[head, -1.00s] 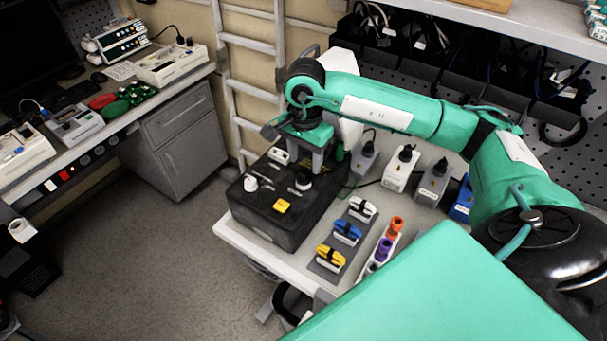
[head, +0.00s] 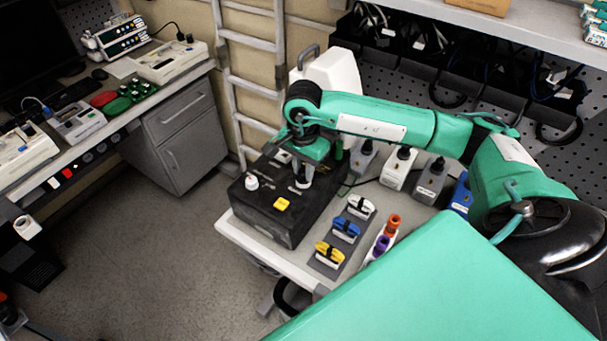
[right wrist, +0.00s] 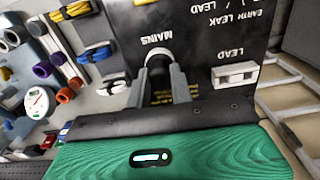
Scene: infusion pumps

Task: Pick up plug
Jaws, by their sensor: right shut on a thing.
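The dark plug (right wrist: 157,64) shows in the right wrist view at the white round socket marked MAINS, on top of the black tester box (head: 262,215). My right gripper (right wrist: 160,75) is shut on it, with one grey finger on each side. In the head view my right gripper (head: 300,182) points down over the top of the box, and its fingers mostly hide the plug. I cannot tell whether the plug is still seated in the socket. My left gripper is not in view.
A yellow block (head: 282,204) and a small white round part (head: 251,182) are on the box. White, blue and yellow clips (head: 346,230) and orange and purple tubes (head: 380,245) stand to its right. Plugged white and grey adapters (head: 398,168) stand behind. A ladder (head: 246,75) rises at the back.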

